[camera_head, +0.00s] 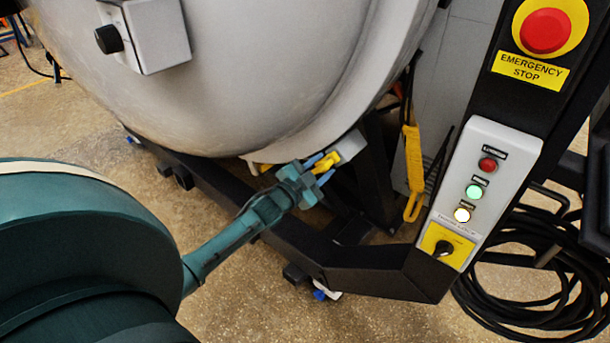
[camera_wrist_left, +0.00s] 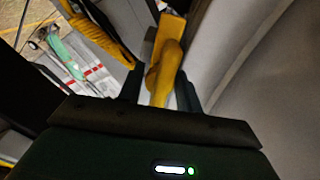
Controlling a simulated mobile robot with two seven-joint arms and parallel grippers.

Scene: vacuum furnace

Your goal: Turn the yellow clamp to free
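The yellow clamp (camera_head: 328,161) sits on a grey block at the lower rim of the big round furnace body (camera_head: 250,70). My left gripper (camera_head: 319,169) reaches up to it from the lower left. Its fingertips are spread, one on each side of the clamp. In the left wrist view the clamp's rounded handle (camera_wrist_left: 165,72) stands between the two dark fingers of the gripper (camera_wrist_left: 160,92). The fingers look open around it; whether either one touches it is hard to tell. My right gripper is in neither view.
A black frame (camera_head: 370,270) runs below the furnace. A control post at the right carries a red emergency stop (camera_head: 546,30), several lamps and a yellow selector switch (camera_head: 444,247). A yellow strap (camera_head: 414,170) hangs between clamp and post. Black cables (camera_head: 530,290) lie coiled at right.

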